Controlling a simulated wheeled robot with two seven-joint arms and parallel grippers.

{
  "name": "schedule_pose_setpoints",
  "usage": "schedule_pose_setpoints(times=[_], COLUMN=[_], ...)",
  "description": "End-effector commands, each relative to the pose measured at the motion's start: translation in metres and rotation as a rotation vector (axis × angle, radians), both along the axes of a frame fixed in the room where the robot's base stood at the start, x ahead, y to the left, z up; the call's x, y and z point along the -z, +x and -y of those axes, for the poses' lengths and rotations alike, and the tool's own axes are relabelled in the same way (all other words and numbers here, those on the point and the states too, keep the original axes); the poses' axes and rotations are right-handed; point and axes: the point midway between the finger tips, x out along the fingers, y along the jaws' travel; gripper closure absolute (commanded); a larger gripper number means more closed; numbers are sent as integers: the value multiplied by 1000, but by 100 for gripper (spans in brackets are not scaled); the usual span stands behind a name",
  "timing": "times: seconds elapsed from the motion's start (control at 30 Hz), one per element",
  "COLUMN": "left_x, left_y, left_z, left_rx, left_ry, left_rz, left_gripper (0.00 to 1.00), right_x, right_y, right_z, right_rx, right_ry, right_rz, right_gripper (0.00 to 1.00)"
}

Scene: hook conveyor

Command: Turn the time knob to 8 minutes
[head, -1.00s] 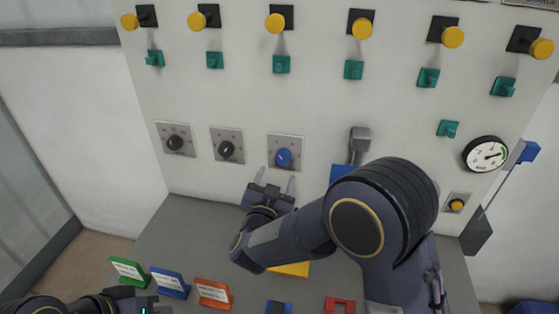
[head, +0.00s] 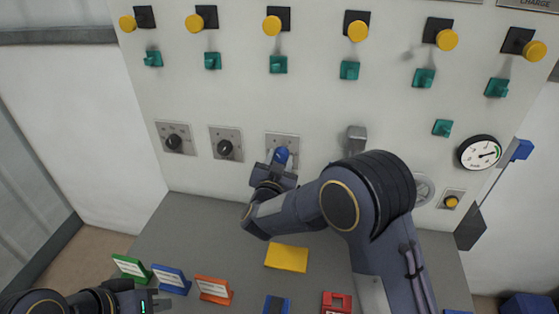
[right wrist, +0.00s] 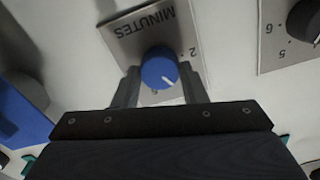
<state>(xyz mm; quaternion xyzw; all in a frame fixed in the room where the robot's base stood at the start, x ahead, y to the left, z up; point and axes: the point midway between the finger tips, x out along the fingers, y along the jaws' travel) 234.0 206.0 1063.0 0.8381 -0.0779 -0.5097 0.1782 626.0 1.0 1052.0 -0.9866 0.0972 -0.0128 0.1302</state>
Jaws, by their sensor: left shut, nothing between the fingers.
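The blue knob (head: 282,156) sits on a metal plate on the white panel, the rightmost of three knobs in a row. My left gripper (head: 152,302) is shut and empty at the lower left.
Two black knobs (head: 174,142) (head: 225,148) are left of the blue one. A grey lever (head: 356,138) stands to its right, near my right arm. A round gauge (head: 479,153) is further right. Label stands and a yellow block (head: 287,257) are on the grey surface below.

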Motion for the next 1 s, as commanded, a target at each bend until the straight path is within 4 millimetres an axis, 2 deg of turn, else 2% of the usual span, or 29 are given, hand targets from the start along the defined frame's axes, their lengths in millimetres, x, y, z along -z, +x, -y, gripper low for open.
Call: schedule_pose_setpoints(times=[0.03, 0.17, 0.47, 0.67, 1.0], left_x=[0, 0, 12, 39, 99], left_y=[0, 0, 0, 0, 0], left_z=[0, 0, 0, 0, 0], left_rx=[0, 0, 0, 0, 0], left_ry=[0, 0, 0, 0, 0], left_rz=[0, 0, 0, 0, 0], left_gripper=[100, 100, 100, 100, 100], right_x=[0, 0, 3, 7, 9], right_y=[0, 0, 0, 0, 0], right_z=[0, 0, 0, 1, 2], right_rx=[0, 0, 0, 1, 1], right_ry=[0, 0, 40, 147, 446], right_rz=[0, 0, 8, 30, 93], right_gripper=[68, 84, 84, 84, 84])
